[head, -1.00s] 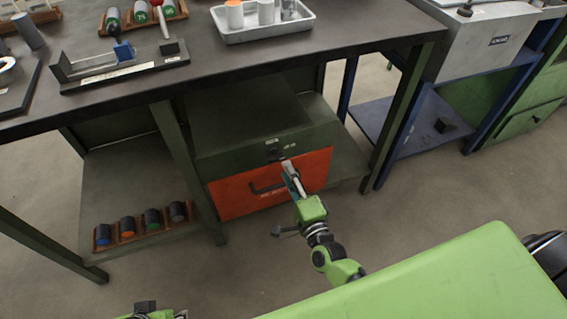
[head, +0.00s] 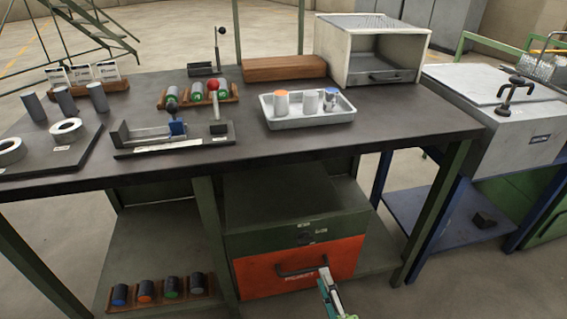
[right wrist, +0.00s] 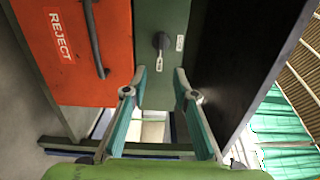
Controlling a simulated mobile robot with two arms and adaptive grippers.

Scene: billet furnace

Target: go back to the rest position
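My right gripper (head: 327,283) is at the lower edge of the head view, in front of the orange drawer (head: 262,279) near the right end of its handle. In the right wrist view the two fingers of this gripper (right wrist: 160,78) are spread apart with nothing between them. The drawer (right wrist: 75,75), marked REJECT, looks shut, and its dark handle (right wrist: 93,40) is left of the fingers. A dark knob (right wrist: 163,42) on the green cabinet panel is beyond the fingertips. My left gripper is not in view.
The dark workbench (head: 380,130) stands over the cabinet, with a white tray (head: 300,119), a gauge fixture (head: 170,140) and cylinders on top. A rack of several cylinders is on the lower shelf (head: 165,260). A blue stand (head: 430,205) is at right.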

